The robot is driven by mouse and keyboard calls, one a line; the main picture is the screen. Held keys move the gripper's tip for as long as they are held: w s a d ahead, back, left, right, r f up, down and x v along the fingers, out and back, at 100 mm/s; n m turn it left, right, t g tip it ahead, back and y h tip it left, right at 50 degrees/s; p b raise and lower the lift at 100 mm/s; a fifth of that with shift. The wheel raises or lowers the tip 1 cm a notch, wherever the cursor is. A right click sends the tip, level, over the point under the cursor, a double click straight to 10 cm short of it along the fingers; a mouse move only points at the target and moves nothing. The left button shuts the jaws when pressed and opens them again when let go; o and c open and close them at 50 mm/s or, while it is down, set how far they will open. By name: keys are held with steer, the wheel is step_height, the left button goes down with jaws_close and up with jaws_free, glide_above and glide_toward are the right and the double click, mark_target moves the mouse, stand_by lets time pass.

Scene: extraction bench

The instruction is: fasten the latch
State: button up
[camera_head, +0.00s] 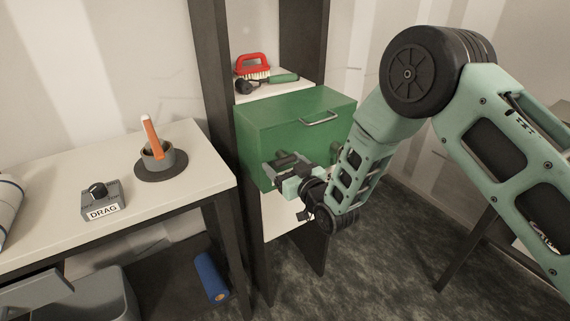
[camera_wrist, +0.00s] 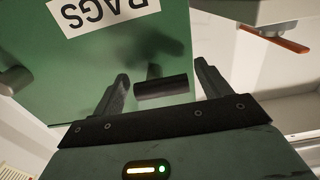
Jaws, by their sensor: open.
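A green box (camera_head: 285,115) stands on a shelf, with a metal handle (camera_head: 320,117) on top. In the wrist view its green face (camera_wrist: 90,70) carries a white label (camera_wrist: 103,12) reading RAGS upside down. A short dark bar (camera_wrist: 162,87) stands off this face, perhaps the latch; I cannot tell its setting. My gripper (camera_head: 275,168) is at the box's front. In the wrist view my gripper (camera_wrist: 161,72) is open, its fingers on either side of the dark bar with gaps. A second dark stub (camera_wrist: 14,80) shows at the left.
A red brush (camera_head: 253,66) lies on the shelf behind the box. Dark shelf posts (camera_head: 215,95) stand on both sides. A blue roll (camera_head: 210,276) lies below.

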steer(key=c, duration=1)
steer(key=shift+m+b, duration=0.3)
steer(key=shift+b, duration=0.05)
steer(key=m+b, duration=0.3)
steer(key=shift+m, duration=0.3)
steer(key=m+b, duration=0.2)
steer(key=m, duration=0.1)
steer(key=m+b, duration=0.1)
steer(key=shift+r+m, duration=0.3)
steer(key=m+b, duration=0.2)
steer(key=m, duration=0.2)
steer(key=shift+r+b, duration=0.25)
steer(key=shift+b, duration=0.15)
steer(key=m, duration=0.1)
steer(key=m+b, duration=0.1)
steer(key=m, duration=0.3)
steer(key=shift+d+r+b, duration=0.15)
steer(key=shift+r+b, duration=0.1)
steer(key=shift+b, duration=0.05)
